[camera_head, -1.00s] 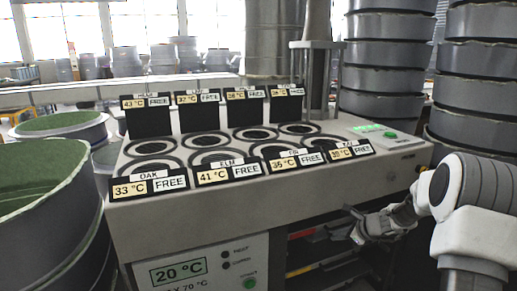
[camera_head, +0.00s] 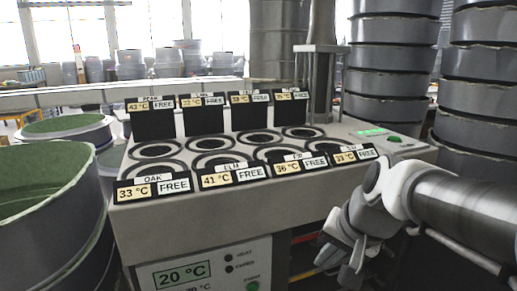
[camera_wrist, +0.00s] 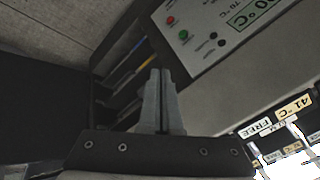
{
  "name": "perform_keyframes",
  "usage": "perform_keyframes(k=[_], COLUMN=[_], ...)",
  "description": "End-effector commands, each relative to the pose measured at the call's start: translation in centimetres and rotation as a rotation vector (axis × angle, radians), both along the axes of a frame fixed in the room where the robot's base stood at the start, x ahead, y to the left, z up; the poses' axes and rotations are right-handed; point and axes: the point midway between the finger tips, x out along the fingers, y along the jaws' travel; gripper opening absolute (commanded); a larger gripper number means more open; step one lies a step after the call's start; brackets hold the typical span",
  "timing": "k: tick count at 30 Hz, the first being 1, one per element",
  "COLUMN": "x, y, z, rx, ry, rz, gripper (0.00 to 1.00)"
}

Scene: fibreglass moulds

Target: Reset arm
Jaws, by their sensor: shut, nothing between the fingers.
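My gripper (camera_head: 340,262) hangs low at the right front of the grey machine in the head view, below its top edge. In the wrist view my gripper (camera_wrist: 160,80) has its two fingers together, with nothing between them. The grey machine (camera_head: 200,226) has two rows of round wells on top. Its labels read FREE with temperatures, such as OAK 33 °C and ELM 41 °C. The control panel (camera_head: 208,270) on its front shows 20 °C and also appears, turned over, in the wrist view (camera_wrist: 225,30).
Stacks of grey round moulds (camera_head: 390,65) stand at the back right. Large round tubs with green insides (camera_head: 35,180) stand at the left. Under the machine is an open dark space with coloured-edged shelves (camera_wrist: 125,75) close to my fingers.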

Motion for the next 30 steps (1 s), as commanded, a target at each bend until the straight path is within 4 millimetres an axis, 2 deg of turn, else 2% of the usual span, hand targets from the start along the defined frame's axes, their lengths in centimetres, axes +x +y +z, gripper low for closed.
perform_keyframes(k=[1,6,13,14,15,20,30], x=[-1.7,-6.4,-11.2,-11.5,-11.2,-11.2,-11.1], y=[0.0,-0.6,-1.9,-2.1,-2.1,-2.1,-2.0], z=[0.4,0.5,-0.1,0.4,2.2,5.6,14.1], rx=[-0.048,-0.209,-0.388,-0.404,-0.398,-0.395,-0.392], ry=[-0.018,-0.053,-0.088,-0.089,-0.085,-0.082,-0.083], rz=[0.052,0.215,0.382,0.396,0.390,0.387,0.385], gripper=[0.00,0.00,0.00,0.00,0.00,0.00,0.00])
